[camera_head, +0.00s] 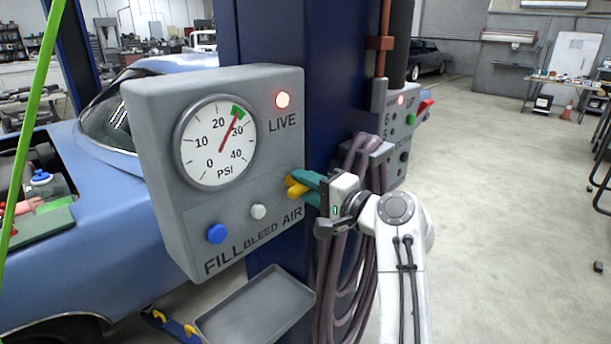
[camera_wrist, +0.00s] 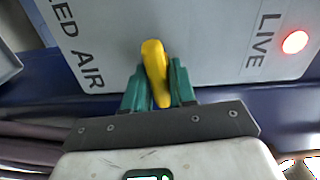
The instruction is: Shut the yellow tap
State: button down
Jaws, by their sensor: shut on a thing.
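The yellow tap (camera_head: 293,188) is on the right part of the grey panel's front, above the word AIR. My gripper (camera_head: 307,187) reaches it from the right, its green fingers shut on the tap's lever. In the wrist view the yellow tap (camera_wrist: 153,58) shows as a lever between the two green fingers of my gripper (camera_wrist: 159,80), its rounded end sticking out past them, slightly tilted. The tap's mount on the panel is hidden.
The grey panel (camera_head: 150,115) carries a PSI gauge (camera_head: 218,142), needle between 20 and 30 by a green mark, a lit red LIVE lamp (camera_head: 283,99), a blue FILL button (camera_head: 216,233) and a white BLEED button (camera_head: 258,211). Purple hoses (camera_head: 352,262) hang beside my gripper. A grey tray (camera_head: 256,306) is below.

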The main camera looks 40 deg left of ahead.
jog(key=shift+w+f+m+p, duration=0.15)
jog(key=shift+m+p, duration=0.2)
jog(key=shift+m, duration=0.35)
jog(key=c, duration=1)
grip_release()
jog(key=shift+o, duration=0.2)
jog(key=shift+d, duration=0.15)
jog(key=s+d+b, duration=0.1)
jog(key=d+b, duration=0.2)
jog(key=d, duration=0.7)
jog(key=shift+d, duration=0.3)
